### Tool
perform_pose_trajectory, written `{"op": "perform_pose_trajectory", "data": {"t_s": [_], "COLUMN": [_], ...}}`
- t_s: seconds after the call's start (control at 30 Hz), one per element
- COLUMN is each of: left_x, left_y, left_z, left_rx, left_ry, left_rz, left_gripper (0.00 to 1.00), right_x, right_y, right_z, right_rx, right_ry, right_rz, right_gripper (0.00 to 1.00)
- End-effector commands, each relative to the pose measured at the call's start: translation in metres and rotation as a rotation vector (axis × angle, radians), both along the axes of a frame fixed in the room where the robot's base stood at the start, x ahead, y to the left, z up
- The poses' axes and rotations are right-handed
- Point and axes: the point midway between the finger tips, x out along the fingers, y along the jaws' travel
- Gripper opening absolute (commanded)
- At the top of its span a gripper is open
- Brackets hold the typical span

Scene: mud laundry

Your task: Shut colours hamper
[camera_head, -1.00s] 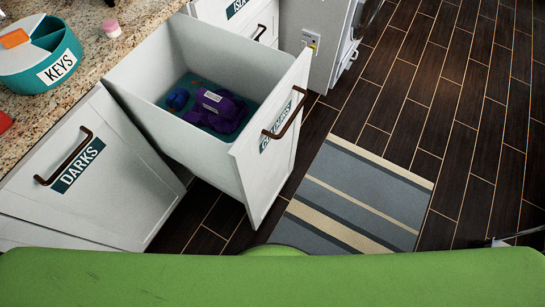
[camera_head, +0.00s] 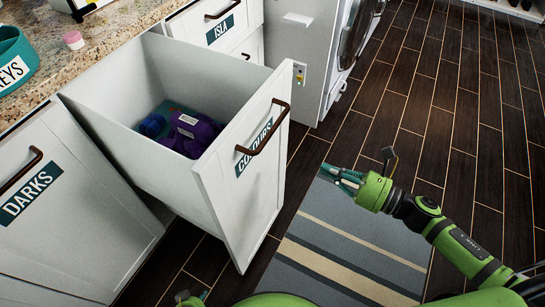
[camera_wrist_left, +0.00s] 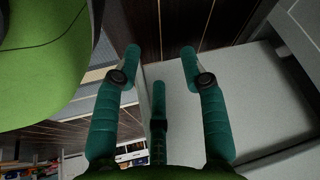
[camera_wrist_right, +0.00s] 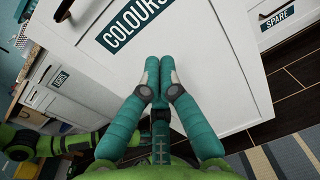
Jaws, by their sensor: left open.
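The colours hamper (camera_head: 247,205) is a white tilt-out or pull-out bin standing open from the counter, with a dark bar handle (camera_head: 268,130) and a COLOURS label. Purple and blue clothing (camera_head: 190,132) lies inside. My right gripper (camera_head: 326,172) is to the right of the hamper front, apart from it, pointing toward it. In the right wrist view, its fingers (camera_wrist_right: 153,68) are together and empty, before the white front panel (camera_wrist_right: 200,70). My left gripper (camera_wrist_left: 165,62) is open and empty in the left wrist view; only a little of that arm shows at the bottom of the head view.
The darks hamper (camera_head: 75,220) is left of the colours one. The granite counter (camera_head: 110,45) holds a teal KEYS tub (camera_head: 14,60). A striped rug (camera_head: 335,250) lies on dark, clear floor.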

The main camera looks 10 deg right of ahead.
Motion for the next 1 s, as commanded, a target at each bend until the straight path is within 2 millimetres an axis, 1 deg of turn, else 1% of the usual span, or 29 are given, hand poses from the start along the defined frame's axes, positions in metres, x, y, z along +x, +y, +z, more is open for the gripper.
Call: {"op": "perform_pose_trajectory", "data": {"t_s": [0.03,0.1,0.17,0.27,0.37,0.7,0.9,1.0], "left_x": [0.003,0.006,0.006,0.007,0.007,0.007,-0.002,-0.004], "left_y": [0.0,0.0,0.0,0.0,0.001,0.004,0.005,0.005], "left_z": [-0.003,-0.002,-0.001,0.0,0.001,0.004,0.004,0.003], "left_rx": [0.001,0.0,0.0,-0.002,-0.001,-0.005,-0.003,-0.002], "left_ry": [-0.007,-0.012,-0.014,-0.019,-0.026,-0.065,-0.048,-0.042], "left_rz": [0.0,-0.001,-0.002,-0.002,-0.004,-0.012,-0.011,-0.01], "left_gripper": [0.43,0.43,0.43,0.43,0.43,0.43,0.43,0.43], "right_x": [-0.005,-0.008,-0.007,0.0,0.01,0.053,0.068,0.072], "right_y": [0.006,0.012,0.015,0.024,0.037,0.095,0.117,0.122], "right_z": [0.004,0.01,0.012,0.014,0.015,0.015,0.013,0.013], "right_rx": [-0.034,-0.057,-0.063,-0.062,-0.061,-0.059,-0.059,-0.06], "right_ry": [-0.054,-0.096,-0.11,-0.111,-0.111,-0.108,-0.105,-0.105], "right_rz": [0.037,0.063,0.071,0.069,0.068,0.067,0.065,0.064], "right_gripper": [0.0,0.0,0.0,0.0,0.0,0.0,0.0,0.0]}}
